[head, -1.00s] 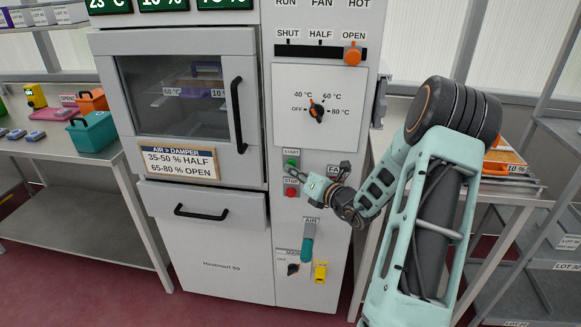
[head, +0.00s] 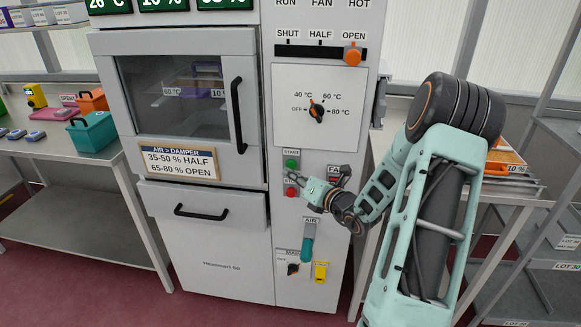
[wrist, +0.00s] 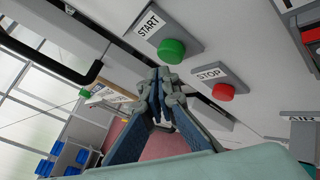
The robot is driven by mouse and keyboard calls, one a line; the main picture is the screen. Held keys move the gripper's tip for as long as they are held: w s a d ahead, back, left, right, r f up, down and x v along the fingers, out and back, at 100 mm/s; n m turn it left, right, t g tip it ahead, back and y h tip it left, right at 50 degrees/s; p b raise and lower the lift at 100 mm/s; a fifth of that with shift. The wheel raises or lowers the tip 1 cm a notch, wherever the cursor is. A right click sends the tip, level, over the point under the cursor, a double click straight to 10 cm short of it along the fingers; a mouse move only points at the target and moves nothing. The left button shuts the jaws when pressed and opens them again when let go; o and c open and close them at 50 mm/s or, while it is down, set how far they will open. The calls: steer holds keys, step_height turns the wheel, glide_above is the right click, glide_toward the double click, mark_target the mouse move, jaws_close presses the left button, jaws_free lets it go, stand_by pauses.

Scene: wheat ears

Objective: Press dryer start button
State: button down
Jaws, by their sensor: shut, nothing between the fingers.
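The green START button (head: 291,163) is on the dryer's front panel, with the red STOP button (head: 291,191) below it. In the wrist view, the START button (wrist: 171,51) is just beyond my fingertips, and the STOP button (wrist: 223,91) is to their right. My gripper (head: 291,176) is shut and empty. In the head view its tips sit between the two buttons, in front of the panel. In the wrist view, the gripper (wrist: 160,84) shows its fingers closed together, with a visible gap to the START button. The dryer (head: 225,240) has its door shut.
A damper slider (head: 353,54) stands at OPEN. The temperature dial (head: 316,112), a teal AIR lever (head: 307,243) and a MAIN switch (head: 293,269) share the panel. A black door handle (head: 237,115) sticks out at left. A table (head: 60,152) with bins stands at left.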

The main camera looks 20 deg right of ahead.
steer(key=shift+s+a, duration=0.7)
steer(key=shift+s, duration=0.35)
steer(key=shift+s+a, duration=0.7)
steer(key=shift+s, duration=0.35)
